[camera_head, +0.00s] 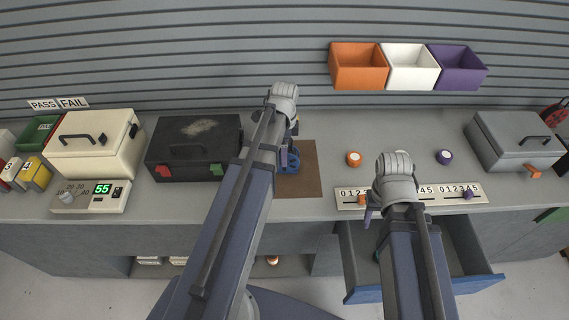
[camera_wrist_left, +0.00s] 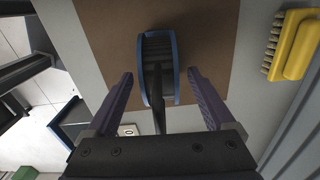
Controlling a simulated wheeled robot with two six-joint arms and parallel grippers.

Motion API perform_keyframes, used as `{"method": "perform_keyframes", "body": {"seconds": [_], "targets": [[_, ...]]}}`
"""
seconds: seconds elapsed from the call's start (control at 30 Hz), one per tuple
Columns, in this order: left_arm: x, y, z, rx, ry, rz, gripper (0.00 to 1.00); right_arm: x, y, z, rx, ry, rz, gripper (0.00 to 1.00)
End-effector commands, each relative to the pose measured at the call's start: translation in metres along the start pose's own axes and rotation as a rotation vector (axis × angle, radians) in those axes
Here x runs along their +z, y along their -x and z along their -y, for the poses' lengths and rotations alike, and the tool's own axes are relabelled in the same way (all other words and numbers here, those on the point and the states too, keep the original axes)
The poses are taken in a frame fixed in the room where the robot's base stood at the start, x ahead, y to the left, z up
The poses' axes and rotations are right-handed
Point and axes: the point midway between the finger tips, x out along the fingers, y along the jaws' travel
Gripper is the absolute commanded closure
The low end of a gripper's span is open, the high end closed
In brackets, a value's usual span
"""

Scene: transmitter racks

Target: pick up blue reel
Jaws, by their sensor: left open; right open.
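The blue reel (camera_head: 292,160) rests on a brown mat (camera_head: 308,185) on the bench, partly hidden by my left arm in the head view. In the left wrist view the reel (camera_wrist_left: 175,52) shows blue rims and a dark middle. My left gripper (camera_wrist_left: 161,74) is open, with its two purple fingers on either side of the reel and gaps between fingers and rims. My right gripper (camera_head: 370,212) is open and empty, over the bench's front edge by the numbered slider panel (camera_head: 348,205), far from the reel.
An open drawer (camera_head: 420,287) juts out below my right arm. A black case (camera_head: 195,165) stands left of the mat. A yellow brush (camera_wrist_left: 298,45) lies beside the mat in the wrist view.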

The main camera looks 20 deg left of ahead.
Motion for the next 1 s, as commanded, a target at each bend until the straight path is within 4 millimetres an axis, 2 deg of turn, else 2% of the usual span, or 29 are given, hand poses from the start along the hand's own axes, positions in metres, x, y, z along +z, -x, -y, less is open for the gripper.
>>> {"method": "perform_keyframes", "body": {"seconds": [0.17,0.9,0.93,1.0], "targets": [[0.0002,0.0013,0.0000,0.000,0.000,0.000,0.14,0.0001,0.0013,-0.0001,0.000,0.000,0.000,0.50],[0.0002,0.0013,0.0000,0.000,0.000,0.000,0.97,0.0001,0.0013,-0.0001,0.000,0.000,0.000,0.50],[0.0002,0.0013,0.0001,0.000,0.000,0.000,1.00,0.0001,0.0013,-0.0001,0.000,0.000,0.000,0.50],[0.0002,0.0013,0.0000,0.000,0.000,0.000,1.00,0.0001,0.0013,-0.0001,0.000,0.000,0.000,0.50]]}}
